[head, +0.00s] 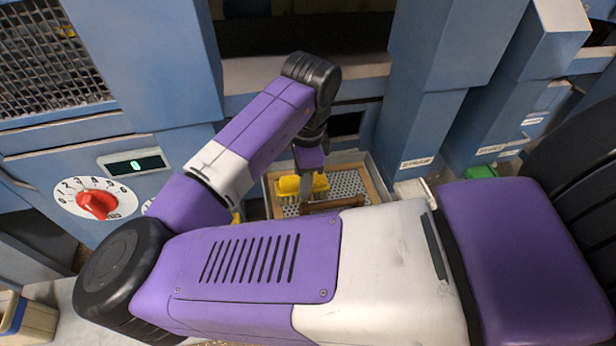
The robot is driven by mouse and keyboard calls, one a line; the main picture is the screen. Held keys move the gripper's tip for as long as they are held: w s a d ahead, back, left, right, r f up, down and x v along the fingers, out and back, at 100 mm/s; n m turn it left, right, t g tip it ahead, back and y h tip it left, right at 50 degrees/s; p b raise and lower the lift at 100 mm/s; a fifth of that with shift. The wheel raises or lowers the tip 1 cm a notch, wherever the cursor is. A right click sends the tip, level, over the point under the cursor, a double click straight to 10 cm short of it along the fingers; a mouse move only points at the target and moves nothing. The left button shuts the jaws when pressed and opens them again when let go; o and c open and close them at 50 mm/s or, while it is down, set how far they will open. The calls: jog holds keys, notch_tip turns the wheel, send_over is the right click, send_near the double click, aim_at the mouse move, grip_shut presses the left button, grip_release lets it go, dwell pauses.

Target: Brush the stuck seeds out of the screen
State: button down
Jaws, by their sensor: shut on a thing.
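The screen (347,184) is a perforated grey metal sheet in a wood-coloured frame, set in a recess at the machine's foot. My gripper (306,190) reaches down over it, shut, with a grey finger showing between yellow parts (289,186). A brown bar (335,204), which looks like a brush's wooden handle, lies at the fingertips, low over the screen. Its bristles do not show, and I cannot tell whether it touches the screen. My forearm hides the screen's near part. Stuck seeds are too small to make out.
A red dial (97,205) and a small display (135,165) are on the blue panel at left. Blue ducts (440,90) stand close at right, with a green object (480,172) near their foot. A beige bin (28,322) is at bottom left.

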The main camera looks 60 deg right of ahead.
aim_at(287, 177)
jog(key=shift+w+a+r, duration=0.15)
jog(key=shift+w+a, duration=0.3)
jog(key=shift+w, duration=0.15)
jog(key=shift+w+a+r, duration=0.15)
jog(key=shift+w+a, duration=0.3)
jog(key=shift+w, duration=0.1)
jog(key=shift+w+d+r, duration=0.15)
jog(key=shift+w+d, duration=0.05)
jog(key=shift+w, duration=0.15)
jog(key=shift+s+d+p, duration=0.65)
jog(key=shift+s+d, duration=0.35)
jog(key=shift+s, duration=0.3)
jog(key=shift+s+d+f+p, duration=0.3)
jog(key=shift+s+d, duration=0.75)
jog(key=shift+s, duration=0.35)
jog(key=shift+s+d+f+p, duration=0.25)
jog(key=shift+s+d+f, duration=0.1)
jog(key=shift+s+d, duration=0.9)
jog(key=shift+s+d+f+p, duration=0.3)
jog(key=shift+s+d, duration=0.6)
jog(key=shift+s, duration=0.65)
jog(key=shift+s+d+p, duration=0.3)
jog(key=shift+s+d, duration=0.2)
jog(key=shift+s, duration=0.2)
jog(key=shift+s+d+p, duration=0.25)
jog(key=shift+s+d, duration=0.25)
jog(key=shift+s, duration=0.15)
jog(key=shift+r, duration=0.1)
